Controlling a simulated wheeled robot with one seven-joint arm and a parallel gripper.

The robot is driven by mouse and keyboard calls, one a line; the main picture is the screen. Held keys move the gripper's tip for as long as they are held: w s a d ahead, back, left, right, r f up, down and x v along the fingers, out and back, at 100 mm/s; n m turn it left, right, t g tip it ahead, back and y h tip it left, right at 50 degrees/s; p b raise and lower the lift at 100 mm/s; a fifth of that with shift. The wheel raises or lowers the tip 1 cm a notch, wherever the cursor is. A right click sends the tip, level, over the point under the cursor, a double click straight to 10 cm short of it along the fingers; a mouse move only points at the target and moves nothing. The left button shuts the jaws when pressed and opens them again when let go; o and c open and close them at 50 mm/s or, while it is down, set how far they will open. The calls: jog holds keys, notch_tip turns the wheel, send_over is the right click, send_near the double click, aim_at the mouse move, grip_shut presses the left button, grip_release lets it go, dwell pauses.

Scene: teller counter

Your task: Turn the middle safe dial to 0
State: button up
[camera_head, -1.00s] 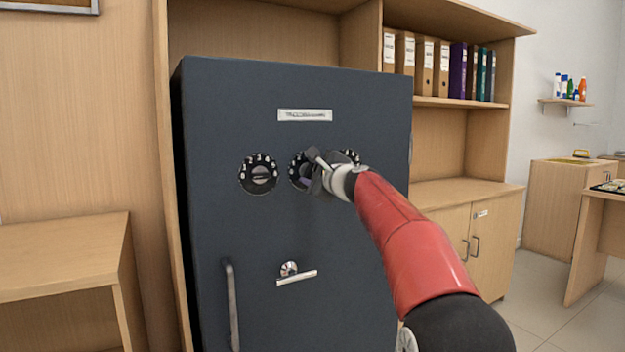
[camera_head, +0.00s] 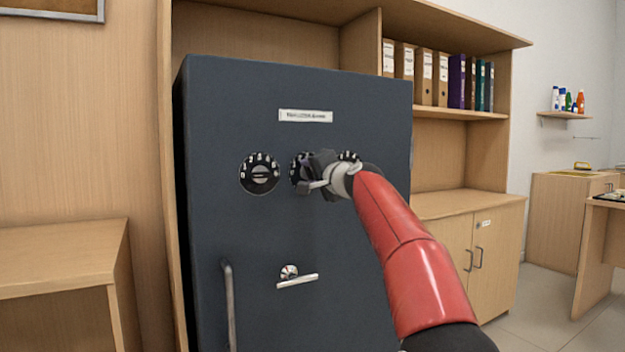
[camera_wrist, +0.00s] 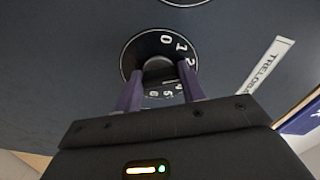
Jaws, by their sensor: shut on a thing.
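The dark safe (camera_head: 240,110) carries a row of three black dials with white numbers. The middle dial (camera_head: 297,168) is partly hidden behind my gripper (camera_head: 308,180) in the head view. In the wrist view the middle dial (camera_wrist: 130,58) shows 0, 1 and 2 along its upper right edge and other digits below. My gripper (camera_wrist: 160,85) is shut on that dial's knob (camera_wrist: 158,68), one purple finger on each side. The left dial (camera_head: 259,173) is fully visible. The right dial (camera_head: 348,157) is mostly hidden by my wrist.
A lever handle (camera_head: 290,276) and a long vertical bar handle (camera_head: 229,305) are on the safe door below the dials. A label plate (camera_head: 306,116) sits above them. Wooden shelves with binders (camera_head: 440,78) stand to the right, and a wooden desk (camera_head: 60,255) to the left.

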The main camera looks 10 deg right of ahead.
jog(key=n, duration=0.2)
jog(key=n+b, duration=0.1)
jog(key=n, duration=0.1)
jog(key=n+b, duration=0.1)
jog(key=n, duration=0.1)
jog(key=shift+f, duration=0.35)
jog(key=n+b, duration=0.1)
jog(key=n, duration=0.5)
jog(key=shift+w+n, duration=0.1)
jog(key=shift+n, duration=0.3)
jog(key=o, duration=1)
jog(key=shift+b+v, duration=2.1)
jog(key=shift+v, duration=1.85)
